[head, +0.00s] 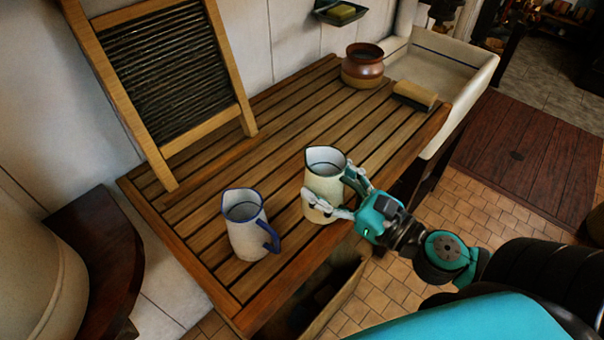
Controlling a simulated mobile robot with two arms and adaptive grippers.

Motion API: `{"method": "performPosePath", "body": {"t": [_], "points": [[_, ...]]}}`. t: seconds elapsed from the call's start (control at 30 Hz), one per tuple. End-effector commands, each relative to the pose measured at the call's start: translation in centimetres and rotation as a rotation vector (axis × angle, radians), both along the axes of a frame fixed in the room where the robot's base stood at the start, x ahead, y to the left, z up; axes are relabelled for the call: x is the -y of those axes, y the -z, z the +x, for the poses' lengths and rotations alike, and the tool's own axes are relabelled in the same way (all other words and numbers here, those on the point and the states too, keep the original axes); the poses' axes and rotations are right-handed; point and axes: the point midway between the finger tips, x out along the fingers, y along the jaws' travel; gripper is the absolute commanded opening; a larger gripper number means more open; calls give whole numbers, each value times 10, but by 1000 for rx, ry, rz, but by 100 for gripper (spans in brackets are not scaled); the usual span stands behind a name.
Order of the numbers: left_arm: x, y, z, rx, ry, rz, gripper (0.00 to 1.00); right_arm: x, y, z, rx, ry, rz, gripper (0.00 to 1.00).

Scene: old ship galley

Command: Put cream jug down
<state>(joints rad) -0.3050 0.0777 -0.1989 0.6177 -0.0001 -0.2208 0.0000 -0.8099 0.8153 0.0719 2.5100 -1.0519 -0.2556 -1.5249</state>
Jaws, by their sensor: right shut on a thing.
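Two jugs show in the head view on a slatted wooden draining board (290,110). The cream jug (322,186) is upright near the board's front edge, and my right gripper (335,193) is shut on it from the right, with fingers around its side. Its base looks to be at the slats, but I cannot tell whether it touches them. A white jug with a blue rim and blue handle (244,230) stands upright to the left, apart from the cream jug. My left gripper is not in view.
A washboard (170,75) leans on the wall at the back left. A brown pot (363,66) and a brush or sponge block (414,95) sit at the far right end, beside a pale sink (440,75). The slats between the jugs and the pot are clear.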

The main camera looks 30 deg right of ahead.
Motion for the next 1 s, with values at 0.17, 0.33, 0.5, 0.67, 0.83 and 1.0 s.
{"method": "performPosePath", "body": {"t": [0.17, 0.33, 0.5, 0.67, 0.83, 1.0], "points": [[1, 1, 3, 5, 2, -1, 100, -3, 0, 31, 7, -2, -6, 24], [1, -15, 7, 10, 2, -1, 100, -5, -1, 58, 7, 1, -1, 24], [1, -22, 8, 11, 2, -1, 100, -7, 3, 76, 3, 2, 0, 24], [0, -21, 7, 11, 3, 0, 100, -8, 11, 81, 1, 3, 4, 24], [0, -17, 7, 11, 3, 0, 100, -7, 35, 80, -2, 4, 5, 24], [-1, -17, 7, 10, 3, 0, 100, -7, 42, 80, 1, 2, 0, 24]]}}
